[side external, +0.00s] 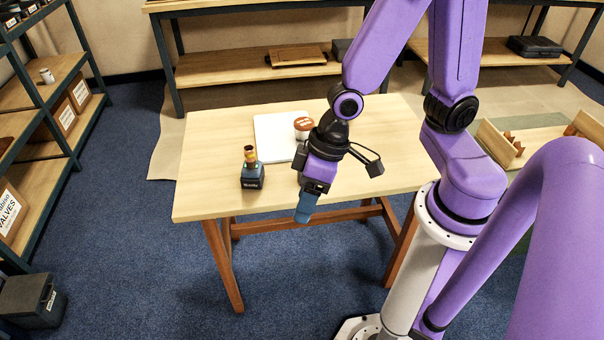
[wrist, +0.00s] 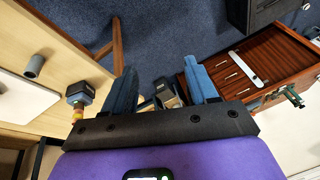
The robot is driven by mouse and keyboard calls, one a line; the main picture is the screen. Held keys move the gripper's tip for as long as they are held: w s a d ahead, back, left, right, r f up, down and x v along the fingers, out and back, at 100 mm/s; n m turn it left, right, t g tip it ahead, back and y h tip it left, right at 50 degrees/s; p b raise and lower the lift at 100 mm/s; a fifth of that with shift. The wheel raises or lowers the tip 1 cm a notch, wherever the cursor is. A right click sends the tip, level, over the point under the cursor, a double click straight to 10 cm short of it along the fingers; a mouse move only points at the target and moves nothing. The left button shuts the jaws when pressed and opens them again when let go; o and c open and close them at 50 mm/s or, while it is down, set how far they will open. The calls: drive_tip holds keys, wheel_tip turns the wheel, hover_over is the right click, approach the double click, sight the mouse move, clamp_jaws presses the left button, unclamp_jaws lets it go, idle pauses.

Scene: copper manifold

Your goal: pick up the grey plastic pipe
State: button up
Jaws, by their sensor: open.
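The grey plastic pipe (wrist: 35,66) is a short hollow cylinder on the wooden table, at the left of the wrist view, beside a white board. I cannot pick it out in the side view, where my gripper and wrist cover that part of the table. My gripper (side external: 305,210) hangs near the table's front edge in the side view, fingers pointing down. In the wrist view its two blue fingers (wrist: 162,88) stand well apart. The pipe lies well to the left of the fingers, not between them. The fingers appear empty; small dark things show beyond the gap.
A dark block with a brass fitting (side external: 252,172) stands upright on the table left of my gripper. A brown drawer cabinet (wrist: 250,68) shows in the wrist view.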

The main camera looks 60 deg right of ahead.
drive_tip(key=w+f+m+t, duration=0.3)
drive_tip(key=w+f+m, duration=0.25)
drive_tip(key=w, duration=0.25)
drive_tip(key=w+d+f+m+t+h, duration=0.4)
drive_tip(key=w+d+f+m+t, duration=0.25)
drive_tip(key=d, duration=0.45)
drive_tip(key=d+f+n+h, duration=0.1)
drive_tip(key=d, duration=0.2)
drive_tip(key=s+d+f+n+t+h, duration=0.1)
drive_tip(key=d, duration=0.2)
drive_tip(key=s+d+f+t+h, duration=0.1)
drive_tip(key=d, duration=0.2)
drive_tip(key=shift+s+d+f+n, duration=0.15)
drive_tip(key=shift+d+n, duration=0.05)
drive_tip(key=shift+n, duration=0.2)
drive_tip(key=shift+s+f+n, duration=0.2)
drive_tip(key=shift+f+n, duration=0.1)
drive_tip(key=shift+f, duration=0.05)
drive_tip(key=shift+x, duration=3.7)
drive_tip(key=shift+s+d, duration=0.1)
drive_tip(key=c, duration=1)
